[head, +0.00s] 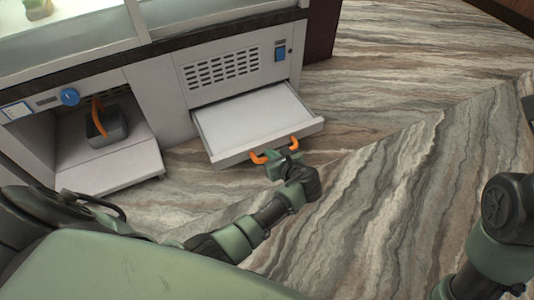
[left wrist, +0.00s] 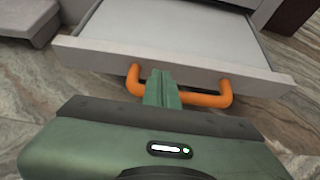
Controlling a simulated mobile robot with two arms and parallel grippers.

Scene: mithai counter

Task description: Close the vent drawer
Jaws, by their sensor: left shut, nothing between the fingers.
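The vent drawer (head: 255,118) is pulled out of the counter front, below a slotted vent panel (head: 222,70). It is a shallow, pale grey, empty tray with an orange handle (head: 274,151) on its front. The drawer also shows in the left wrist view (left wrist: 170,35), with its orange handle (left wrist: 205,99) close in front. My left gripper (head: 283,160) is at the handle, its fingers shut and empty. In the left wrist view the green fingers (left wrist: 161,88) overlap the handle bar near its left end; I cannot tell whether they touch it. My right gripper is not in view.
Left of the drawer, an open compartment holds a grey bin (head: 108,132) with an orange handle, on a pulled-out shelf (head: 115,170). A blue knob (head: 69,97) and a blue switch (head: 280,52) are on the counter front. The striped floor at right is clear.

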